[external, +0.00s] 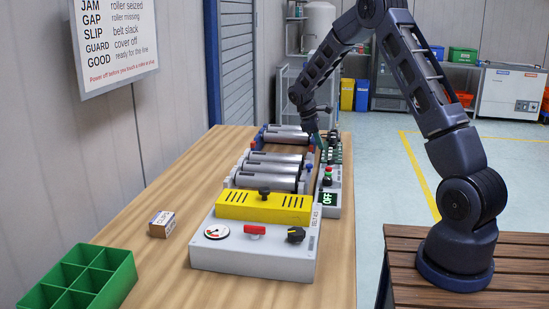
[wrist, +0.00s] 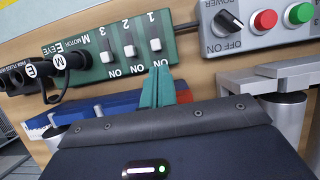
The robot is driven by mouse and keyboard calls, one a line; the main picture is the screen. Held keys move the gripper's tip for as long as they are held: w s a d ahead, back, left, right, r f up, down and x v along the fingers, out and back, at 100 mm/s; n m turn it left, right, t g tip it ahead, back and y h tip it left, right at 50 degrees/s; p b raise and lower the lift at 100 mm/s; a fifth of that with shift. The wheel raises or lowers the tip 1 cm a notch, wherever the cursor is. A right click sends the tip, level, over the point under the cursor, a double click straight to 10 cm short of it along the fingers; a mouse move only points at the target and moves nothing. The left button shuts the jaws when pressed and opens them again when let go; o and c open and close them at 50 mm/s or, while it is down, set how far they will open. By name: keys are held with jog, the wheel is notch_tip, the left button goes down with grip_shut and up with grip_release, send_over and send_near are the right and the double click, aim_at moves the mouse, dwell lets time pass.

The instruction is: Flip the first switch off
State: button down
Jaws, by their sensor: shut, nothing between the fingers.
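A green switch panel (wrist: 110,50) spans the top of the wrist view. It carries switch 1 (wrist: 155,44), switch 2 (wrist: 129,50) and switch 3 (wrist: 105,56), numbered from right to left. Their white levers all sit at the end of the slot near the ON labels. My gripper (wrist: 158,72) has its teal fingers together, with nothing between them. In the picture the tips are just below the ON label of switch 1; I cannot tell whether they touch the panel. In the external view my gripper (external: 322,146) is over the panel's near end, and the panel (external: 335,152) is partly hidden.
A grey box with a power knob (wrist: 228,25), a red button (wrist: 264,20) and a green button (wrist: 300,13) adjoins the panel. Plugs with black cables (wrist: 62,62) are at its other end. Rollers (external: 270,168) stand beside it.

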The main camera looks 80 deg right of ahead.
aim_at(326, 159)
jog(key=shift+x, duration=1.8)
jog(key=shift+s, duration=0.1)
jog(key=shift+s, duration=1.05)
jog(key=v, duration=1)
jog(key=shift+w, duration=0.15)
